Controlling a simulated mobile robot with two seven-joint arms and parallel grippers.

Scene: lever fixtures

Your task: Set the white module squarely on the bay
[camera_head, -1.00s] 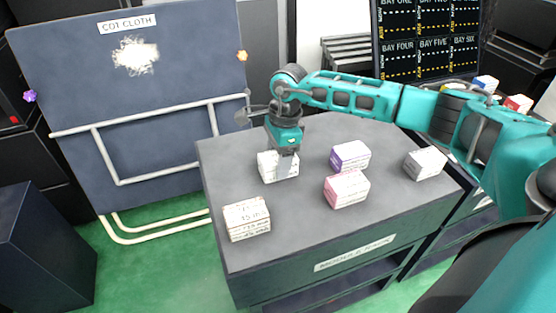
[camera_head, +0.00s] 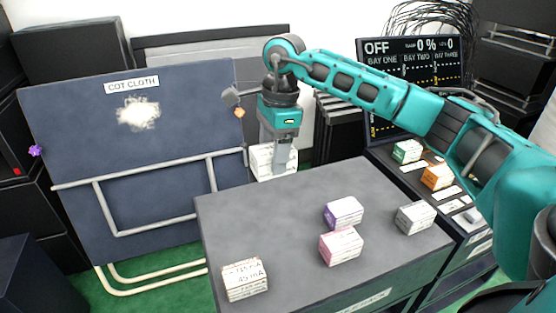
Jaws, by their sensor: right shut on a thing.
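My right gripper (camera_head: 282,158) is shut on a white module (camera_head: 261,161), a small box with dark print. It holds the module above the back edge of the grey table. The fingers hide part of the module. A console (camera_head: 410,180) at the right has labelled bay places, with a green-and-white module (camera_head: 407,151) and an orange module (camera_head: 437,177) on it. Which place is the bay for the white module cannot be told. My left gripper is not in view.
On the grey table (camera_head: 285,225) stand a purple module (camera_head: 343,211), a pink module (camera_head: 341,246), a grey-white module (camera_head: 415,217) and a cream box (camera_head: 245,281). A dark display (camera_head: 410,75) stands behind the console. A cloth board (camera_head: 140,150) stands at the left.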

